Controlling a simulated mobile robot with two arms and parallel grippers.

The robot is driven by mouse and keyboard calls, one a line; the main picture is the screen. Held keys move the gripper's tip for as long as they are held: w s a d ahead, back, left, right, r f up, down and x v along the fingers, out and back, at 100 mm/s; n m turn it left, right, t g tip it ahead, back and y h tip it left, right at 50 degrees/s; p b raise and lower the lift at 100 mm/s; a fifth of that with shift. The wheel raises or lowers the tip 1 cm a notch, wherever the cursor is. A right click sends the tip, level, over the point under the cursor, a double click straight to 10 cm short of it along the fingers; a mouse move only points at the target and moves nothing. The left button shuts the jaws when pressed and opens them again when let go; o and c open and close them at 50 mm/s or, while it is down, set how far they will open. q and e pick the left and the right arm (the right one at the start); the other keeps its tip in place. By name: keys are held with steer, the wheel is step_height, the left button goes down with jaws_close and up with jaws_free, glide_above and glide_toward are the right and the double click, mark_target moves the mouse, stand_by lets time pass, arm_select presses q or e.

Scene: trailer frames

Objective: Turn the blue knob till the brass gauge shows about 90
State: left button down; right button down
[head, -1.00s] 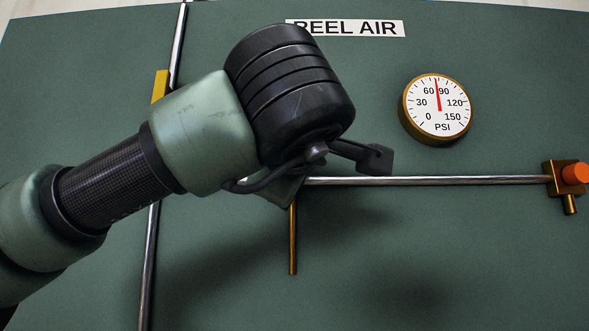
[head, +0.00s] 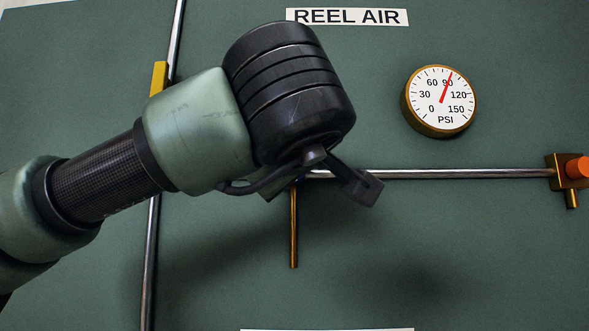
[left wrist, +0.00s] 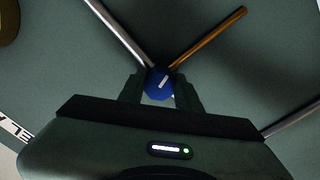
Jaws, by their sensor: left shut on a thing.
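The brass gauge (head: 440,101) is on the green panel at the upper right in the head view. Its red needle leans right of upright and crosses the 90 mark's number. The blue knob (left wrist: 159,83) shows in the left wrist view, with a white line on its face that tilts up to the right. My left gripper (left wrist: 161,91) is shut on the knob, one finger on each side. In the head view my left gripper (head: 314,176) hides nearly all of the knob. My right gripper is in neither view.
A chrome pipe (head: 450,173) runs right to a brass valve with an orange knob (head: 577,167). A brass pipe (head: 294,230) goes down from the blue knob. A REEL AIR label (head: 347,17) is above. A yellow clip (head: 159,78) holds the vertical pipe.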

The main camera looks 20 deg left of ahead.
arm_select(q)
steer(key=shift+a+r, duration=0.1)
steer(key=shift+r, duration=0.05)
steer(key=c, duration=1.3)
jaws_free()
steer(key=shift+c, duration=0.2)
steer(key=o, duration=0.3)
steer(key=shift+o, duration=0.2)
steer(key=shift+w, duration=0.15)
steer(key=b+v, duration=0.3)
steer(key=v, duration=0.5)
steer(key=shift+w, duration=0.1)
